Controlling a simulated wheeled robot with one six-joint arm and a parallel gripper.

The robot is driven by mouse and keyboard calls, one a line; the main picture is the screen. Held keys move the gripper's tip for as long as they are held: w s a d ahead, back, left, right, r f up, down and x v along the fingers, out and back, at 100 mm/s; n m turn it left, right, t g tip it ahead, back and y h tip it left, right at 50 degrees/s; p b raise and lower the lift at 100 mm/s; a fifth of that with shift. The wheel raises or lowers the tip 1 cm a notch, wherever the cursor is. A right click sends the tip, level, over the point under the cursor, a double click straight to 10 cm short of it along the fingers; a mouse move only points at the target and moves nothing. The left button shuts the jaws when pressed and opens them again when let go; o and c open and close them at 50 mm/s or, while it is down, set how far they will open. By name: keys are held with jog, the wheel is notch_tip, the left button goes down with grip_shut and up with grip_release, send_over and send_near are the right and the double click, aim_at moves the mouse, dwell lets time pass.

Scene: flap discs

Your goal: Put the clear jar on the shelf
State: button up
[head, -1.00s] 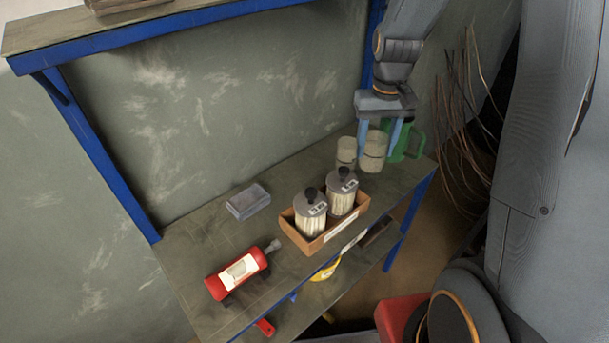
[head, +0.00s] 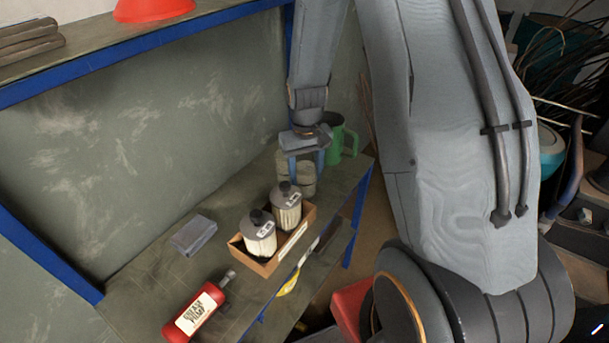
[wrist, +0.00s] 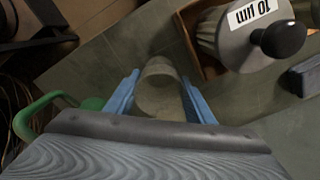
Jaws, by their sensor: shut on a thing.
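A clear, greyish jar (wrist: 160,97) sits between the two blue fingers of my gripper (wrist: 161,99) in the wrist view. My gripper (head: 306,166) is shut on it, pointing down at the far right part of the bench. In the head view the jar (head: 307,182) is partly hidden by the fingers. A similar pale jar shape (head: 282,165) is close to its left. Whether the held jar touches the bench top is unclear. The upper shelf (head: 150,45), with a blue front edge, runs above the bench at the upper left.
A cardboard box (head: 265,266) with two grey-lidded canisters stands in front of the jar. A green jug (head: 336,138) is close behind my gripper. A grey block (head: 194,236) and red bottle (head: 195,318) lie leftward. A red cone-like object (head: 152,8) and stacked pieces (head: 28,40) occupy the shelf.

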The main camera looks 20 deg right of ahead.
jog(key=shift+f, duration=0.35)
jog(key=o, duration=1.1)
jog(key=shift+f, duration=0.1)
jog(key=shift+c, duration=0.2)
